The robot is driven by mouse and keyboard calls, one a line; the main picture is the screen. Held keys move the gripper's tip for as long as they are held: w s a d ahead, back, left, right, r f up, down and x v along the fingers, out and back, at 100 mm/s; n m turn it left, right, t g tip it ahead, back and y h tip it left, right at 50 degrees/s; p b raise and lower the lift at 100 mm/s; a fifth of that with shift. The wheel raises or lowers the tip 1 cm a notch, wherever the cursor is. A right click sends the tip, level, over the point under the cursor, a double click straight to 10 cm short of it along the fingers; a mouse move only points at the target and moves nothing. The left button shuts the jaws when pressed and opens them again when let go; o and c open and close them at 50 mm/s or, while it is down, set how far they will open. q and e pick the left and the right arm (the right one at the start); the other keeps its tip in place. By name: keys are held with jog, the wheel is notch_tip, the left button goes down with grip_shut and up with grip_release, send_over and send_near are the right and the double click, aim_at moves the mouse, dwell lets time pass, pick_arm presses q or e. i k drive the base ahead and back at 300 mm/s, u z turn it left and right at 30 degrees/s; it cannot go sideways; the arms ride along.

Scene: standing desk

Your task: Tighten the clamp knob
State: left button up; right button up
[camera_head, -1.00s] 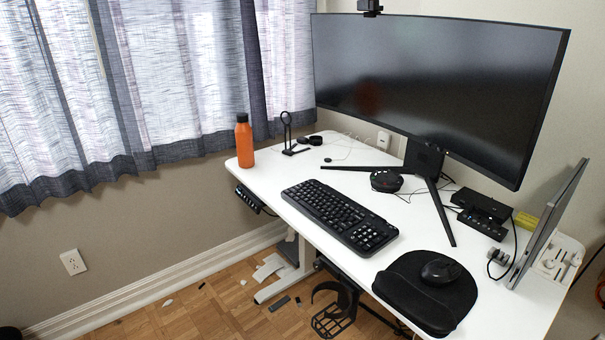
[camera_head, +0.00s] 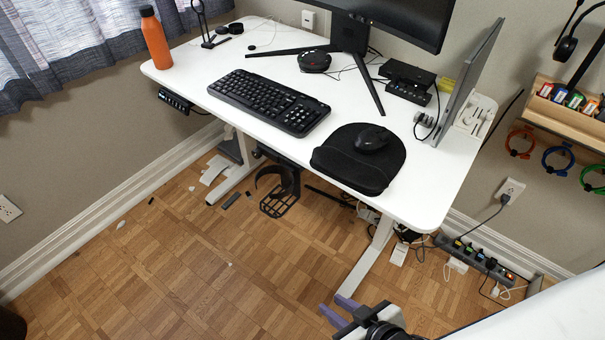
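No clamp knob can be made out for certain. A black holder with a ring and a wire basket (camera_head: 280,190) sits below the front edge of the white desk (camera_head: 215,85); any knob on it is too small or hidden to tell. My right gripper (camera_head: 331,303) shows at the bottom, with two purple fingers apart and nothing between them. It is in front of the desk, with floor behind it, well apart from the holder. My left gripper is not in view.
The desk bears an orange bottle (camera_head: 156,38), a keyboard (camera_head: 268,101), a mouse pad (camera_head: 345,172) and a monitor (camera_head: 400,18). A power strip (camera_head: 475,258) and cables lie at the right by the wall. The wooden floor (camera_head: 200,275) in front is largely clear.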

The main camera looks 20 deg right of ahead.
aim_at(256, 154)
jog(key=u, duration=1.6)
jog(key=i, duration=2.6)
jog(key=z, duration=3.05)
